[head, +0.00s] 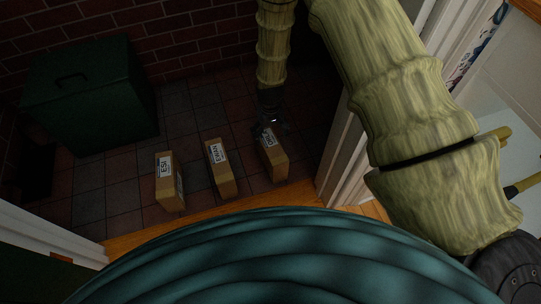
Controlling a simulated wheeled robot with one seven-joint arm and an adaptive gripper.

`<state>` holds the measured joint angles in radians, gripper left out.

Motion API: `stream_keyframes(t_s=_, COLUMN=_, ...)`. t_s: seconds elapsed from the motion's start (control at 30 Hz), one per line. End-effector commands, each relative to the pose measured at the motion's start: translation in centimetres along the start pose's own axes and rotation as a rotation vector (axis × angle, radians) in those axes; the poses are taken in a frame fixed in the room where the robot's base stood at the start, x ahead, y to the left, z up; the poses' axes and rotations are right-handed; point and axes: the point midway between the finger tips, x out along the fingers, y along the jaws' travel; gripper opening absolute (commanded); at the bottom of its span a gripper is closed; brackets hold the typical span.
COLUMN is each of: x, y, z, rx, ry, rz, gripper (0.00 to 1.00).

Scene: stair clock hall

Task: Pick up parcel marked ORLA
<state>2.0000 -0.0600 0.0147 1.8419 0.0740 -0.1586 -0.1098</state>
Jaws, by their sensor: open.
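Three brown parcels with white labels stand in a row on the dark tiled floor. The right parcel (275,165) has a label partly covered by my gripper; its letters look like ORLA but are hard to read. The middle parcel (220,172) has a label that seems to read EWAN. The left parcel (169,188) has a label that seems to read ESI. My gripper (270,127) is open and empty, pointing down at the far end of the right parcel. I cannot tell whether it touches the parcel.
A dark green lidded box (88,95) stands at the back left by the brick wall (180,35). A white door frame (345,150) rises close to the right of the parcels. A wooden threshold (215,211) runs in front of them. Bare tiles lie left of the parcels.

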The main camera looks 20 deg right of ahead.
Motion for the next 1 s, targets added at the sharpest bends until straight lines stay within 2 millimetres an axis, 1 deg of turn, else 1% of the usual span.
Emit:
stream_keyframes(t_s=0.17, x=1.2, y=-0.3, z=-0.3, rx=-0.005, ry=0.0, rz=0.0, gripper=0.86)
stream_keyframes(t_s=0.43, x=4.9, y=-0.3, z=-0.3, rx=-0.006, ry=0.001, rz=0.0, gripper=0.86)
stream_keyframes(t_s=0.5, x=5.4, y=-0.2, z=-0.3, rx=-0.005, ry=0.001, rz=0.0, gripper=0.86)
stream_keyframes(t_s=0.73, x=6.3, y=-0.1, z=-0.2, rx=-0.004, ry=0.001, rz=0.0, gripper=0.86)
stream_keyframes(t_s=1.0, x=9.1, y=0.4, z=0.1, rx=-0.004, ry=0.0, rz=0.0, gripper=0.86)
